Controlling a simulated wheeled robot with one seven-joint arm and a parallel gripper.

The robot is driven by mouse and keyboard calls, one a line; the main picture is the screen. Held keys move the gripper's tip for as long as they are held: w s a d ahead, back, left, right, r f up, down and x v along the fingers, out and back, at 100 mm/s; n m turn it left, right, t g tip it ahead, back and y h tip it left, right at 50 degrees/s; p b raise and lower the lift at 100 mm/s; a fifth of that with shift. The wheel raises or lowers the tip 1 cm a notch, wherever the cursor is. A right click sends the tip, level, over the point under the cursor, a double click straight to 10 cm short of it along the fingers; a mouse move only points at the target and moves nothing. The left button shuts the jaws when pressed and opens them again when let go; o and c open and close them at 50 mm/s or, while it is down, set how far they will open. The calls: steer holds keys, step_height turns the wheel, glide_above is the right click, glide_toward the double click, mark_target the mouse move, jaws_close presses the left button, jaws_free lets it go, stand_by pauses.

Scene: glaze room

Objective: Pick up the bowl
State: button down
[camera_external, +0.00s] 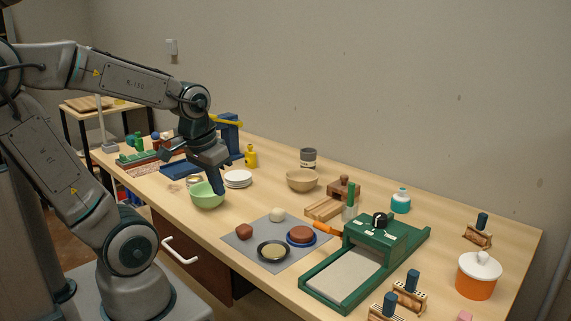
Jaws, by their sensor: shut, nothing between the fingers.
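A light green bowl (203,202) stands upright near the front edge of the wooden table, left of the middle. My gripper (218,190) points down at the bowl's right side, its fingertips overlapping the far right rim in this view. The fingers are shut with nothing between them. Whether they touch the bowl or are inside or behind its rim I cannot tell. A second, tan bowl (302,180) stands farther right and is apart from the gripper.
A grey mat (248,250) with clay lumps and a dark dish lies in front. A green slab press (385,239), wooden blocks and an orange lidded pot (477,280) stand to the right.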

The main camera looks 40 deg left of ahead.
steer(key=c, duration=1.5)
jaws_free()
